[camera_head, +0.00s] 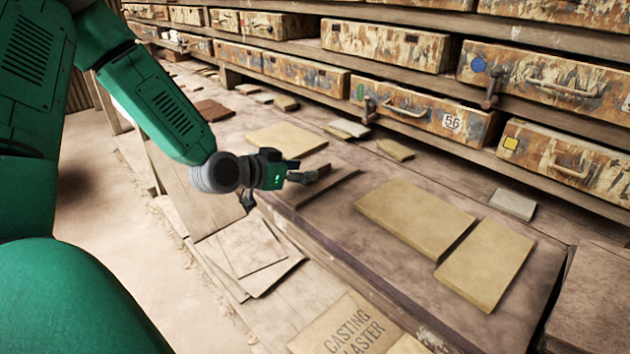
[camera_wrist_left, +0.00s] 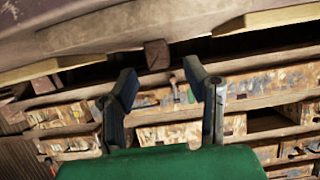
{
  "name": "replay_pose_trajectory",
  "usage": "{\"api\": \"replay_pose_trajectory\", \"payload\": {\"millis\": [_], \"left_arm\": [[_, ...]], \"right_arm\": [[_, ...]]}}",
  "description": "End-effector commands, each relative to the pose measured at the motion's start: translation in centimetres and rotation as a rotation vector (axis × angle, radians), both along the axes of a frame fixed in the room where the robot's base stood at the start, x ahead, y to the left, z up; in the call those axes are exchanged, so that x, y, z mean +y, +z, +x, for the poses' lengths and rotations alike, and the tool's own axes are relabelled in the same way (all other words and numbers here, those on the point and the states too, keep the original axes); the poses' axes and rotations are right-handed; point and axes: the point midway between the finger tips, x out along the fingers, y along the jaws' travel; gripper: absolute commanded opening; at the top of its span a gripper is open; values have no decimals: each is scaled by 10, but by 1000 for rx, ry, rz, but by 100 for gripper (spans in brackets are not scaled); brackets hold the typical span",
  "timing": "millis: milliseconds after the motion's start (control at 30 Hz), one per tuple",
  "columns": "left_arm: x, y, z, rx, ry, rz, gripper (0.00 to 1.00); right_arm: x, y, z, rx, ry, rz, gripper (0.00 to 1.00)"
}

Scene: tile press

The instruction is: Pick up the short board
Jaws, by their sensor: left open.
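A short dark brown board (camera_head: 335,186) lies on the bench right beside my left gripper in the head view. In the left wrist view, a small brown board end (camera_wrist_left: 157,54) shows between and beyond the fingertips; it looks like the same board. My left gripper (camera_head: 306,171) is low over the bench, its fingers apart and nothing held between them. Its two open fingers also show in the left wrist view (camera_wrist_left: 162,78). The gripper hides part of the brown board in the head view, and I cannot tell whether they touch. My right gripper is not in view.
Two larger tan boards (camera_head: 415,217) (camera_head: 486,262) lie to the right, and another tan board (camera_head: 287,138) lies behind the gripper. Small tiles lie farther back. Shelves with worn drawers (camera_head: 425,115) line the back. A casting plaster bag (camera_head: 345,325) is at the front.

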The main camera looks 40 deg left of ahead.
Motion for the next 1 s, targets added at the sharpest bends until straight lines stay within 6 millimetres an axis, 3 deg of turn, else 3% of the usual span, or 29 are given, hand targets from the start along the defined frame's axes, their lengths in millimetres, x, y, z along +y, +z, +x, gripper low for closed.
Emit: {"api": "replay_pose_trajectory", "payload": {"millis": [300,600,700,733,1000], "left_arm": [[3,-20,41,2,2,-7,41],[1,-20,45,2,2,-8,41],[-1,-19,45,2,1,-5,5],[-2,-19,45,2,1,-4,0],[0,-19,45,1,0,-6,0]], "right_arm": [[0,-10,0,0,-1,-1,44],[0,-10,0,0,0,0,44],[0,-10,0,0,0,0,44],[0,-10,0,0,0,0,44],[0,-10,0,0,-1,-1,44]]}}
